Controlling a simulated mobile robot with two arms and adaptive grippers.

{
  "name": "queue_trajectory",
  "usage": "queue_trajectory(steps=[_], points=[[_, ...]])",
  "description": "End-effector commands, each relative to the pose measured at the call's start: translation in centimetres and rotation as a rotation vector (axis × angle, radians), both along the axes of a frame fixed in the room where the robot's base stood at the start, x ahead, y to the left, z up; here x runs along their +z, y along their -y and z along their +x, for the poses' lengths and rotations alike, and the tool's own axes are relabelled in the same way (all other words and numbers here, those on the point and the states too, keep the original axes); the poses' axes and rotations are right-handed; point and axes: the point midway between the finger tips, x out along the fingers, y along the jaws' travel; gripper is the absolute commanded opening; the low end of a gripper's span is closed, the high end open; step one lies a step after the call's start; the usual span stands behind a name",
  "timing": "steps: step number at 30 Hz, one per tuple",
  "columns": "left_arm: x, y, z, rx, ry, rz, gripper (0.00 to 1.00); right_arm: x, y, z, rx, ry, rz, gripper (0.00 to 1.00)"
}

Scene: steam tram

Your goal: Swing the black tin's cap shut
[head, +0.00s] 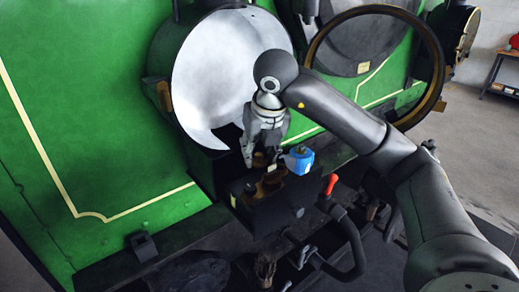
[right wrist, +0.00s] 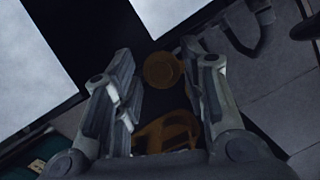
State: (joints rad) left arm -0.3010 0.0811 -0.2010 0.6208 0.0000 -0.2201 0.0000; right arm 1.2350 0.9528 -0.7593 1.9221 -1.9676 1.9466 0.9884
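A black box-shaped tin (head: 268,214) stands on the dark ledge below the round white disc, with brass-coloured fittings (head: 268,184) on its top. My right gripper (head: 260,158) points down just above these fittings, fingers apart. In the right wrist view, my open fingers (right wrist: 157,62) stand either side of a round brass piece (right wrist: 161,70) and a looped brass piece (right wrist: 166,132). Nothing is visibly gripped. I cannot tell which brass piece is the cap, nor whether the fingers touch either. My left gripper is out of view.
A blue block-like part (head: 299,160) and a red-ended handle (head: 331,185) are close on the right of the tin. A dark bent pipe (head: 351,245) runs in front. The green tram wall (head: 100,120) closes off the left; open floor (head: 470,150) lies right.

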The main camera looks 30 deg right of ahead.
Motion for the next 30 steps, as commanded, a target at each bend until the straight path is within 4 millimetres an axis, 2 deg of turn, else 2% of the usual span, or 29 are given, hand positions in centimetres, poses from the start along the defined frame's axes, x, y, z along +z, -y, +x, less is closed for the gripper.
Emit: queue_trajectory(steps=[1,9,20,30], points=[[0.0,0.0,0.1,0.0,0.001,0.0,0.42,0.0,0.0,0.0,0.0,0.0,0.0,0.33],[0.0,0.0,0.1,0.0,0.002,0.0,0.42,0.0,0.0,0.0,0.0,-0.001,-0.001,0.0],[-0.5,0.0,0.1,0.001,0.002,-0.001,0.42,-0.2,0.0,-0.2,0.045,-0.001,-0.001,0.0],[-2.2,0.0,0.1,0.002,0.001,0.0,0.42,-0.4,0.1,-0.9,0.277,-0.003,0.0,0.0]])
